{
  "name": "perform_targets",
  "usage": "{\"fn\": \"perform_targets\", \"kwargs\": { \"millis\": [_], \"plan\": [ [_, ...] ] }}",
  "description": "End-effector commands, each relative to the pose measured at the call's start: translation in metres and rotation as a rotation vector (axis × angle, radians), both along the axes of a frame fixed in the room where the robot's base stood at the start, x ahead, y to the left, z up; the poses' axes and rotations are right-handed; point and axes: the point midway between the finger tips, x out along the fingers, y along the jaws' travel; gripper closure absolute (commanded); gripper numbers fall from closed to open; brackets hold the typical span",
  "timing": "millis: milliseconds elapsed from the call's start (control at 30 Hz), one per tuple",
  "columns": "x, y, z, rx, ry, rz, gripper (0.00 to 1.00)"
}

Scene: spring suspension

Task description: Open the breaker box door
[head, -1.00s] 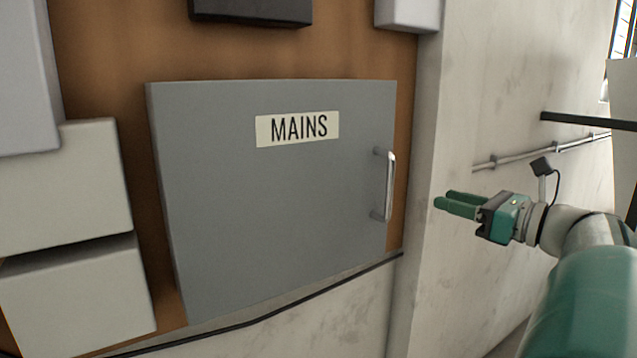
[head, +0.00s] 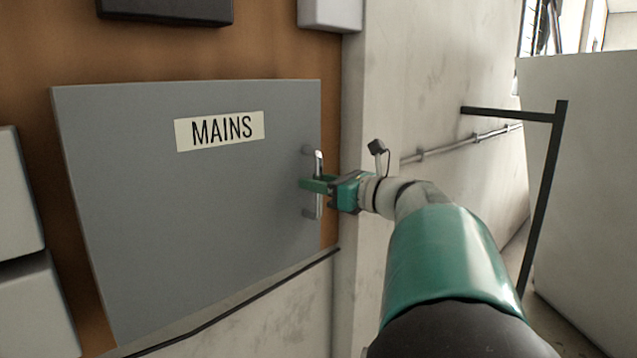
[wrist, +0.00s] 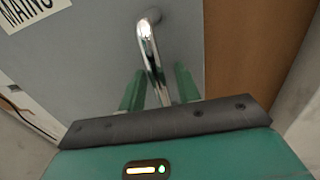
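The grey breaker box door (head: 190,220) with a MAINS label (head: 220,130) is shut, seen in the head view. Its chrome handle (head: 319,165) is an upright bar near the right edge. My gripper (head: 308,184) is at the middle of the handle. In the wrist view the handle (wrist: 150,50) runs down between the two green fingers of my gripper (wrist: 160,88). The fingers stand apart with a gap on each side of the bar, so the gripper is open around it. The lower part of the handle is hidden behind the gripper in that view.
Grey-white boxes (head: 20,195) stand left of the door, and a dark box (head: 165,10) and a light box (head: 330,14) are above it. A pale wall (head: 410,90) with a pipe (head: 455,147) is to the right. A black frame (head: 551,160) stands farther right.

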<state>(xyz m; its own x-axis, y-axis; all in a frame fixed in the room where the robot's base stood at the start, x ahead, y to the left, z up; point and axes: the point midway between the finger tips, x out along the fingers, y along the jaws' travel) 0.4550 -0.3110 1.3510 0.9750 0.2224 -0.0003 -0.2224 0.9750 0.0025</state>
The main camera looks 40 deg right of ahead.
Motion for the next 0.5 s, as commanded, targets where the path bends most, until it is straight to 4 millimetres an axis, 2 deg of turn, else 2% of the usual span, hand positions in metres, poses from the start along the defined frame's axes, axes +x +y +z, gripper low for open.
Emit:
{"fn": "perform_targets", "kwargs": {
  "millis": [167, 333, 367, 500],
  "plan": [
    [-0.0001, 0.0000, 0.0002, 0.000, 0.000, 0.000, 0.67],
    [-0.0002, 0.0001, 0.0002, 0.000, 0.000, 0.000, 0.97],
    [-0.0003, 0.0000, 0.0002, -0.001, 0.000, 0.000, 1.00],
    [-0.0004, 0.0000, 0.0003, -0.001, 0.000, 0.000, 1.00]
  ]
}}
